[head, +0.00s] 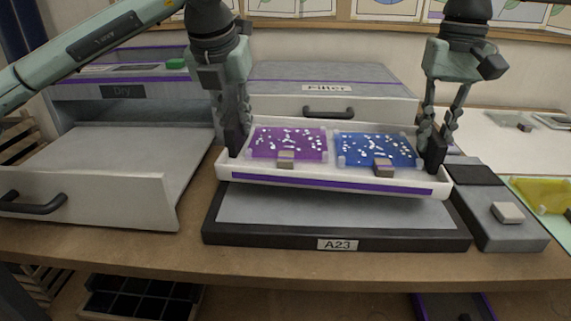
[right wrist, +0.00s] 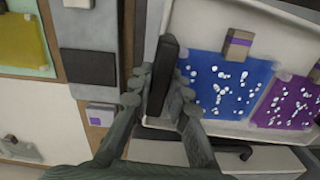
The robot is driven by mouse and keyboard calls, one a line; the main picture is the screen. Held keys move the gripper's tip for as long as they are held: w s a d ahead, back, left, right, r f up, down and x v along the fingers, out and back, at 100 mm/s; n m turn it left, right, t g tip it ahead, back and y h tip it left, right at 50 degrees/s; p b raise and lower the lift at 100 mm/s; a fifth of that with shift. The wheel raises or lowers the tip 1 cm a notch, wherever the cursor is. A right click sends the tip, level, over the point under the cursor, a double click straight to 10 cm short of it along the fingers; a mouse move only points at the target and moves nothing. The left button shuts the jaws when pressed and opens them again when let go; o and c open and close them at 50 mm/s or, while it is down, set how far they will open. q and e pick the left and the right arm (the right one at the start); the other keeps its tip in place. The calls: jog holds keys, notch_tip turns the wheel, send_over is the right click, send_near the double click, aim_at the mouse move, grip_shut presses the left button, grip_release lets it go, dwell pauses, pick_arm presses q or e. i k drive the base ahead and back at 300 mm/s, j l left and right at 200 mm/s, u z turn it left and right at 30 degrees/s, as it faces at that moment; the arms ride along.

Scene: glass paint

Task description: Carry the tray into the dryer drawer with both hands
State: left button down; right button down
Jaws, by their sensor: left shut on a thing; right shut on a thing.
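The white tray (head: 330,180) with a purple front stripe is held up above the dark-framed A23 plate (head: 345,212). It carries a purple glass sheet (head: 285,144) and a blue glass sheet (head: 372,149), both with white specks, each with a small tan block at its front edge. My left gripper (head: 235,142) is shut on the tray's left end. My right gripper (head: 434,150) is shut on the tray's right end; in the right wrist view its fingers close around a dark grip (right wrist: 162,75) there. The dryer drawer (head: 115,165) is pulled out at the left, empty, under the Dry unit.
The Filter cabinet (head: 325,88) with a dark handle stands behind the tray. A grey block with a white button (head: 508,212) lies at the right, beside a yellow sheet (head: 542,194). The drawer's front wall and handle (head: 35,204) stick out towards the table's front edge.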

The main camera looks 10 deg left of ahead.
aim_at(102, 165)
jog(key=j+u, duration=0.15)
jog(key=j, duration=0.35)
jog(key=j+u, duration=0.15)
jog(key=j, duration=0.3)
jog(key=i+j+u, duration=0.15)
jog(key=j, duration=0.3)
jog(key=i+j+u, duration=0.15)
jog(key=j, duration=0.3)
jog(key=k+l, duration=0.1)
jog(key=l, duration=0.35)
jog(key=u, duration=0.05)
